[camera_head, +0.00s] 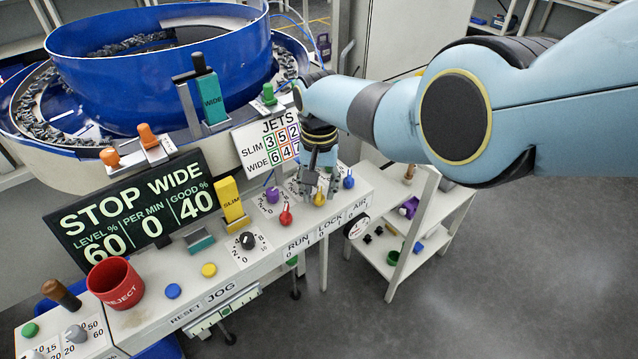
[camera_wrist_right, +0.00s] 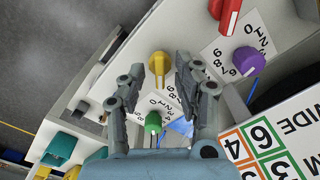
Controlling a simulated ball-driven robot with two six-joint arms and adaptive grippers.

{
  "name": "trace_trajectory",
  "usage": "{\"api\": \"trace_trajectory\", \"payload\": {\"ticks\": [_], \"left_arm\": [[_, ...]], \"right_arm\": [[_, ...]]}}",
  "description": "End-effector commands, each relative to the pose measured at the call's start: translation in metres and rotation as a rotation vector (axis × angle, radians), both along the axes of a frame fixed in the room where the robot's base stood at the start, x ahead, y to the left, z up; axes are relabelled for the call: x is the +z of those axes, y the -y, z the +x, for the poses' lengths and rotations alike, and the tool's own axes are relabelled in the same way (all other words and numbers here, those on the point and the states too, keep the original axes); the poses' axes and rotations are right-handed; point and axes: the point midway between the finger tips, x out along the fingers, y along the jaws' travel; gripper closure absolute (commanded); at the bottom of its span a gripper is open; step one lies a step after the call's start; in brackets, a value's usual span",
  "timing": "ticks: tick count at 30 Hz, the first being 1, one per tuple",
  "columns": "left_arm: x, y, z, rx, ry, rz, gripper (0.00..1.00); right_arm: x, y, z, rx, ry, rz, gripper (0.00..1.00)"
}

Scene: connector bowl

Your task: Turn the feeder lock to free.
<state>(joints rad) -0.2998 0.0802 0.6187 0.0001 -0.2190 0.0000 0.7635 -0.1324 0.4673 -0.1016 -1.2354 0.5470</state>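The panel's front edge carries RUN, LOCK and AIR labels. A yellow knob (camera_head: 320,199) sits behind the LOCK label, between a red knob (camera_head: 285,216) and a blue knob (camera_head: 348,182). My right gripper (camera_head: 319,188) points down over the yellow knob. In the right wrist view, my right gripper (camera_wrist_right: 160,70) is open, with a finger on each side of the yellow knob (camera_wrist_right: 159,66). The fingers stand apart from the knob, and nothing is held. I cannot tell how high the fingertips are above the panel. My left gripper is not in view.
A purple knob (camera_head: 272,195) stands close behind the red one. In the right wrist view, a green knob (camera_wrist_right: 153,121) shows between the fingers. The JETS board (camera_head: 270,142) stands just left of my right gripper. A white shelf (camera_head: 410,240) is at the right.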

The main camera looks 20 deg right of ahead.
Motion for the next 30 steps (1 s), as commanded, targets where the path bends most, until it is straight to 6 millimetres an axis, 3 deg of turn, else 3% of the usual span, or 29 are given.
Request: {"api": "trace_trajectory", "payload": {"ticks": [5,11,21,30], "left_arm": [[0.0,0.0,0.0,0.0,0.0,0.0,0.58],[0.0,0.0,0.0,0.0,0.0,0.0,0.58],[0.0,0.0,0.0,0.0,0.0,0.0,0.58],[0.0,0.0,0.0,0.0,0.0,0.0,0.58]], "right_arm": [[0.007,-0.001,0.001,0.0,0.001,0.001,0.67],[0.031,-0.001,0.0,0.0,0.003,0.002,0.67],[0.102,0.0,0.001,0.0,0.003,0.0,0.67],[0.12,0.0,0.0,0.001,0.0,0.0,0.67]]}}
